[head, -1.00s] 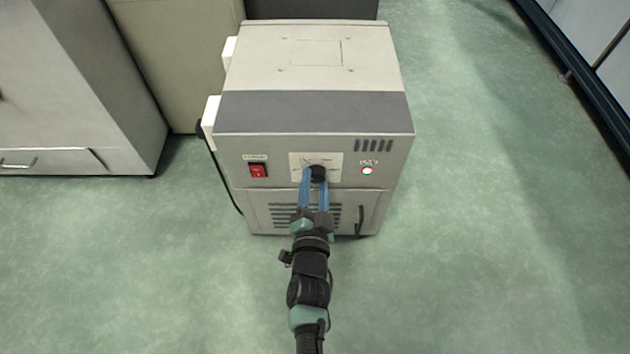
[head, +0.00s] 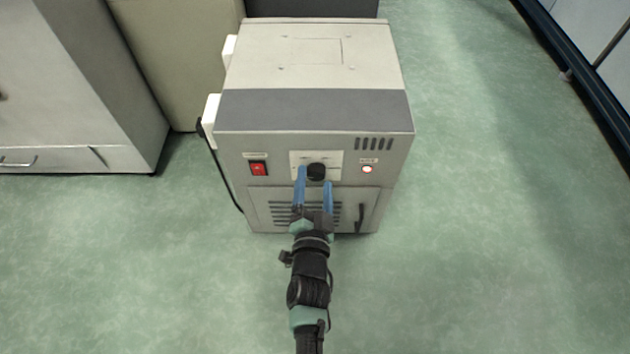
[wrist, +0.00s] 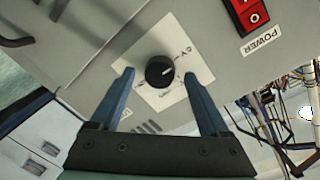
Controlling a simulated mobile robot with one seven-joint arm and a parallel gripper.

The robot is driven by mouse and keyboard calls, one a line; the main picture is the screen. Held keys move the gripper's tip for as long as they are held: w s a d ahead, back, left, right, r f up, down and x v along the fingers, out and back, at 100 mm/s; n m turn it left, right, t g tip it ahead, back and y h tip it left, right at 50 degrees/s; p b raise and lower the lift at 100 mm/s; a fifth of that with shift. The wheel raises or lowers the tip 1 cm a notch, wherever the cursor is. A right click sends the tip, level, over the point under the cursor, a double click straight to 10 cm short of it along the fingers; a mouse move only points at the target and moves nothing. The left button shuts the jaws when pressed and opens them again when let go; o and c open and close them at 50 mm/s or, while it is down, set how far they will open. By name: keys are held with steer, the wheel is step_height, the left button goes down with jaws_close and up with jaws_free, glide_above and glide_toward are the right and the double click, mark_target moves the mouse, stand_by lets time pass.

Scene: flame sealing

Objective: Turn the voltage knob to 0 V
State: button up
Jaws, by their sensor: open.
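The black voltage knob (head: 316,172) sits on a pale square dial plate (head: 334,158) on the front of the grey box-shaped machine (head: 230,150). In the wrist view the round knob (wrist: 160,71) shows between my fingers, with a light pointer line on it; the dial marks are too small to read surely. My gripper (head: 314,178) is open with its two blue fingers apart, just in front of the knob. In the wrist view the fingers of my gripper (wrist: 158,76) stand either side of the knob with gaps, not touching it.
A red power switch (head: 258,169) is left of the knob, and a lit round indicator (head: 367,169) is right of it. A dark handle (head: 361,217) is below right. Cabinets (head: 70,80) stand at the left. The green floor on the right is free.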

steer(key=s+r+p, duration=0.1)
steer(key=s+p, duration=0.3)
steer(key=s, duration=0.8)
steer(key=shift+s+a+p, duration=0.2)
steer(key=shift+a+p, duration=0.1)
